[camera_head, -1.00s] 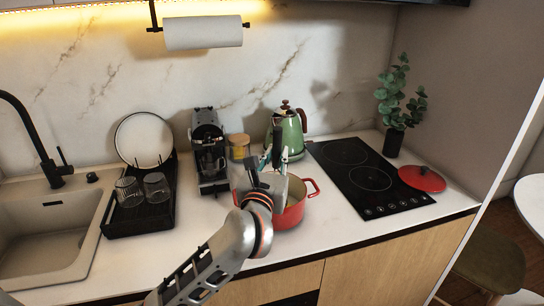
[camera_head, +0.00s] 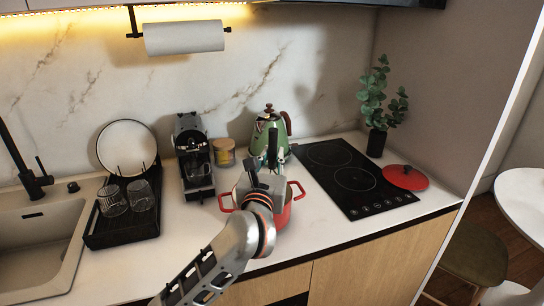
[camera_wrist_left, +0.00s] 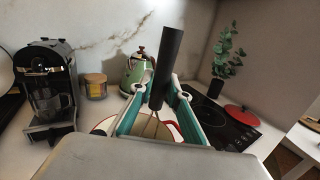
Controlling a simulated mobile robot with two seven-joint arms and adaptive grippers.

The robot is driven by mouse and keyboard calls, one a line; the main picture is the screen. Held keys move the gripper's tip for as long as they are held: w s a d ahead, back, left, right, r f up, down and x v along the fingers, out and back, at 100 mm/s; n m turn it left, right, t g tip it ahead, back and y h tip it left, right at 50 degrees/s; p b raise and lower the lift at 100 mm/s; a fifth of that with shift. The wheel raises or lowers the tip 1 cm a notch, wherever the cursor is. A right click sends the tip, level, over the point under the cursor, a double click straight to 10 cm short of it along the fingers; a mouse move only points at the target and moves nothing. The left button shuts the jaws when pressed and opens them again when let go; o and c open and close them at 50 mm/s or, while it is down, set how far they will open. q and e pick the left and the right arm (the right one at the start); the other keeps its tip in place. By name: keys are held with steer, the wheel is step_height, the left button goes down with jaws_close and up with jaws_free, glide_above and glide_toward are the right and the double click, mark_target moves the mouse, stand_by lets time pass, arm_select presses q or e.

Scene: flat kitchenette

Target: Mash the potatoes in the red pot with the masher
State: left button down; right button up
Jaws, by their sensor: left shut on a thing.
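The red pot (camera_head: 283,214) stands on the white counter, left of the hob, with a red handle on each side. My left gripper (camera_head: 267,163) is over the pot and hides much of its opening. It is shut on the masher, whose black handle (camera_head: 273,146) stands nearly upright between the fingers. In the left wrist view the handle (camera_wrist_left: 166,70) leans slightly and the wire head (camera_wrist_left: 153,128) reaches down inside the pot's rim. I cannot make out the potatoes or whether the head touches them. My right gripper is not in view.
Behind the pot stand a green kettle (camera_head: 262,131) and a jar with a wooden lid (camera_head: 224,154). A coffee machine (camera_head: 193,158) and dish rack (camera_head: 122,229) are to the left.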

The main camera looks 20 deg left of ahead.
mark_target(272, 168)
arm_select(q)
steer(key=shift+f, duration=0.1)
steer(key=shift+f+b, duration=1.35)
steer(key=shift+f, duration=0.35)
steer(key=shift+r+p, duration=0.85)
steer(key=shift+p, duration=0.1)
steer(key=shift+r+p, duration=0.55)
steer(key=shift+r, duration=0.35)
